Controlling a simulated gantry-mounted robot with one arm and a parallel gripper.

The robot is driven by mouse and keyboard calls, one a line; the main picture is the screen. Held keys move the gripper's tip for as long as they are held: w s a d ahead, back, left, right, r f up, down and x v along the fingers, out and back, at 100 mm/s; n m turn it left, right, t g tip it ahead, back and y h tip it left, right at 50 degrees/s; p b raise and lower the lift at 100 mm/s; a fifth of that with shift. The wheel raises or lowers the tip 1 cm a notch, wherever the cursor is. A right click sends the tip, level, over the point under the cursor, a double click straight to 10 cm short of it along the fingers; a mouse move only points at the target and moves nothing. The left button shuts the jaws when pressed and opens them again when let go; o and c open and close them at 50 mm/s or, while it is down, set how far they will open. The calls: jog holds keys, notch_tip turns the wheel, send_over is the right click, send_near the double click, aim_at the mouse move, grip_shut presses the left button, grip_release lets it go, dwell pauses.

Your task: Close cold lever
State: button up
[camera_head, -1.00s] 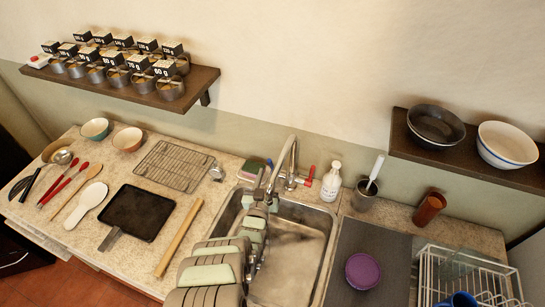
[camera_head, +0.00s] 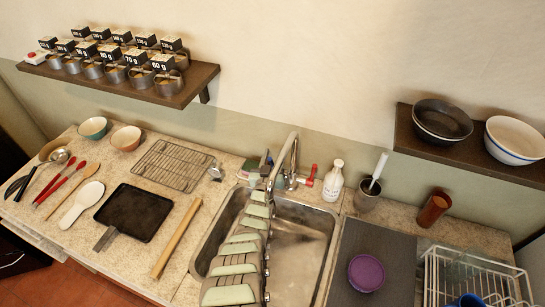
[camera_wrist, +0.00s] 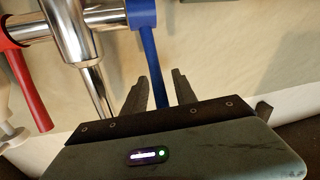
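The metal faucet (camera_head: 284,155) stands behind the sink (camera_head: 322,235). Its red lever (camera_head: 311,174) is on the right in the head view and at the left in the wrist view (camera_wrist: 25,88). The blue lever (camera_wrist: 143,42) hangs from the faucet body in the wrist view, its lower end between my fingers. In the head view it is hidden behind my arm and gripper. My gripper (camera_wrist: 160,84) is open, with its fingers apart on either side of the blue lever. Whether either finger touches it I cannot tell.
A soap bottle (camera_head: 332,182) and a metal cup (camera_head: 367,195) stand right of the faucet. A wire rack (camera_head: 173,165) and a dark tray (camera_head: 134,212) lie left of the sink. Shelves hang at the left (camera_head: 205,78) and right (camera_head: 405,137). A purple lid (camera_head: 366,272) lies at the right.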

grip_shut()
dwell(0.4)
jog(key=shift+w, duration=0.1)
dwell(1.0)
